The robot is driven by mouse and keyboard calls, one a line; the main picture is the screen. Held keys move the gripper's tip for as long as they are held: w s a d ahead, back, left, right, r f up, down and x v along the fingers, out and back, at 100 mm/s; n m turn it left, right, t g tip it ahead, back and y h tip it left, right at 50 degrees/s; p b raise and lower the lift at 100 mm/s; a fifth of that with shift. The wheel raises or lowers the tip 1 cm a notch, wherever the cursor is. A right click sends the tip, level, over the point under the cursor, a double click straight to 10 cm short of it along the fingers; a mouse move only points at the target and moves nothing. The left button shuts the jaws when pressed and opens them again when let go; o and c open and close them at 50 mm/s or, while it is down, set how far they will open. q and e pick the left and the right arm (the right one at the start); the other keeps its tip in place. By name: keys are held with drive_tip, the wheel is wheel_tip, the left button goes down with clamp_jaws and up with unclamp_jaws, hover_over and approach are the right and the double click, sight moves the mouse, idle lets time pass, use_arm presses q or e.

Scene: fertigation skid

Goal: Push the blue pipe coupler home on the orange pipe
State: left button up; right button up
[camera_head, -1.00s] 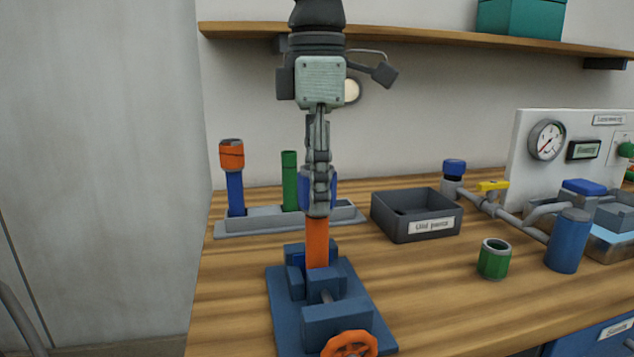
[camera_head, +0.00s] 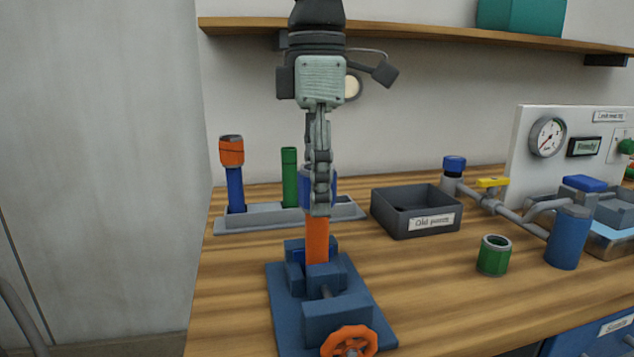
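The orange pipe (camera_head: 317,240) stands upright, clamped in a blue vise (camera_head: 335,310) with an orange handwheel. The blue pipe coupler (camera_head: 333,186) is at the top of the orange pipe, mostly hidden behind my gripper's fingers. My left gripper (camera_head: 319,200) points straight down, with its fingers around the coupler, and appears shut on it. How far the coupler sits down over the pipe is hidden by the fingers. My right gripper is not in view.
A grey rack (camera_head: 265,217) behind holds a blue pipe with an orange coupler (camera_head: 231,150) and a green pipe (camera_head: 289,178). A dark old-parts bin (camera_head: 400,222), a green coupler (camera_head: 494,255) and a blue cylinder (camera_head: 568,238) stand right. A shelf (camera_head: 430,35) runs above.

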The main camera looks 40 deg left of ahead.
use_arm(q)
drive_tip(key=shift+r, duration=0.1)
drive_tip(key=shift+r+p, duration=1.05)
drive_tip(key=shift+r, duration=1.1)
drive_tip(key=o, duration=0.6)
drive_tip(key=shift+c, duration=0.2)
wheel_tip(320, 180, up, 9)
